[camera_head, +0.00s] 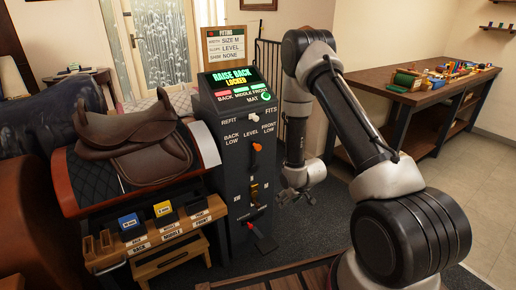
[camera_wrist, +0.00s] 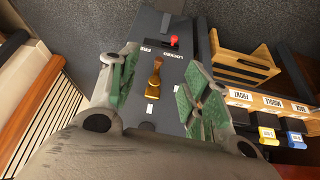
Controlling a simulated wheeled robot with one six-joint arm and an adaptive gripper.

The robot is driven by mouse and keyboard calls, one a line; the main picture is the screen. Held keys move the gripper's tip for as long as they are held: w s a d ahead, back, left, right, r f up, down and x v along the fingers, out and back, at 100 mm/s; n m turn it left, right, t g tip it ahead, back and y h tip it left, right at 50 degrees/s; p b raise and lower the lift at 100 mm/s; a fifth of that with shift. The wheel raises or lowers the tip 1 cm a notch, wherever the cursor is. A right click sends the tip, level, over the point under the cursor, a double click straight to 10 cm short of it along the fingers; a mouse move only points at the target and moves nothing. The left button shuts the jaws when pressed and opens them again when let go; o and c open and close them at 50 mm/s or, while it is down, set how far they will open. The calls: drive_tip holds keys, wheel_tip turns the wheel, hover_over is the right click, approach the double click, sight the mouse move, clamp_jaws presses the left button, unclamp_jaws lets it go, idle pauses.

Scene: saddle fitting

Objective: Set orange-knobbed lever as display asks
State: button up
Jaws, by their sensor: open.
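The orange-knobbed lever (camera_head: 257,148) stands on the front of the dark console (camera_head: 228,165), by the labels BACK LOW, LEVEL and FRONT LOW; its knob looks close to LEVEL. The display (camera_head: 232,79) reads RAISE BACK, LOCKED. My gripper (camera_head: 300,187) is to the right of the console, lower than the orange knob. It is open. In the wrist view, a brass lever (camera_wrist: 155,78) shows between the spread fingers, with a red knob (camera_wrist: 174,40) beyond it near the words LOCKED and FREE. I cannot make out the orange knob there.
A white-knobbed lever (camera_head: 254,117) sits above the orange one, by REFIT and FITS. A brown saddle (camera_head: 130,145) rests on a stand to the left. Labelled shims (camera_head: 130,222) sit below it. A workbench (camera_head: 400,80) stands at the right.

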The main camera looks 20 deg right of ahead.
drive_tip(key=w+a+f+t+y, duration=0.1)
drive_tip(key=w+a+f+t, duration=0.1)
drive_tip(key=w, duration=0.1)
drive_tip(key=n+t+y, duration=0.1)
drive_tip(key=t+y, duration=0.2)
drive_tip(key=t, duration=0.7)
approach(259, 148)
drive_tip(key=w, duration=0.3)
drive_tip(key=x, duration=0.8)
drive_tip(key=shift+s+a, duration=0.15)
drive_tip(key=shift+a, duration=0.25)
clamp_jaws()
